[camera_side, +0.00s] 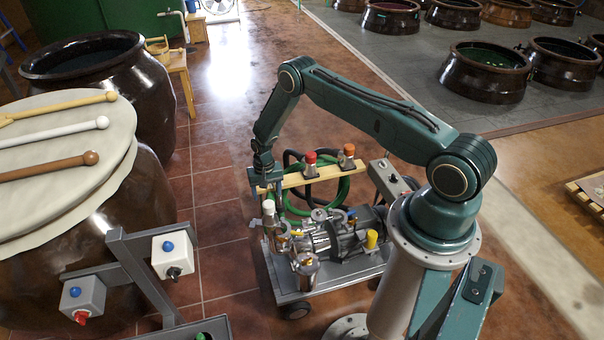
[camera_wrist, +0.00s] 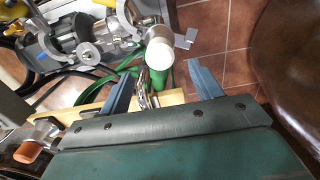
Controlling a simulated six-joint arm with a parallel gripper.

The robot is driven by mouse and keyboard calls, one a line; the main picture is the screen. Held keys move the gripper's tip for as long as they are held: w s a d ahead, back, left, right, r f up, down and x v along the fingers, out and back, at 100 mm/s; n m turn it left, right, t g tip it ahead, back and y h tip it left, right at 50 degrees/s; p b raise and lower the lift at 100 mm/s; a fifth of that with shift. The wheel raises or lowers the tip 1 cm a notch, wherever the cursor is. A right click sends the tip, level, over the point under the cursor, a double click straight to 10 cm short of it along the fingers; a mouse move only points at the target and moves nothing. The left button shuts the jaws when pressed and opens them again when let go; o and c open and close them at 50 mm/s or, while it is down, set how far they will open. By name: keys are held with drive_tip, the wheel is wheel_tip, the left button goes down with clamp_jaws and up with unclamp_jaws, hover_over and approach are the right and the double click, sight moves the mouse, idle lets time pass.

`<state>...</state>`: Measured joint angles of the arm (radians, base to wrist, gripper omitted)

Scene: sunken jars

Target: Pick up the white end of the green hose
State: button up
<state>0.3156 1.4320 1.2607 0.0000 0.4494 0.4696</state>
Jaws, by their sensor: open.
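The white end (camera_wrist: 159,54) of the green hose shows in the wrist view between and just beyond the tips of my open gripper (camera_wrist: 161,68). Nothing is held, and I cannot tell how far below the tips it lies. In the side view the white end (camera_side: 268,208) stands upright at the left of the pump cart, just under my gripper (camera_side: 267,193). My arm hides some of the bar and hose.
A wooden bar (camera_side: 325,171) carries a red-capped end (camera_side: 310,158) and an orange-capped end (camera_side: 348,151). The pump cart (camera_side: 290,292) has metal fittings close by. A large brown jar (camera_side: 152,215) and a switch stand (camera_side: 135,262) are left. Tiled floor between is clear.

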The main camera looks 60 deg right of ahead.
sight(268, 202)
drive_tip(key=shift+f, duration=0.75)
drive_tip(key=shift+f, duration=0.1)
drive_tip(key=shift+f, duration=2.45)
drive_tip(key=c, duration=1.2)
drive_tip(key=shift+o, duration=0.2)
drive_tip(key=shift+w+r, duration=0.1)
drive_tip(key=shift+r, duration=0.1)
wheel_tip(268, 202, up, 20)
drive_tip(key=shift+f, duration=0.2)
drive_tip(key=shift+d, duration=0.1)
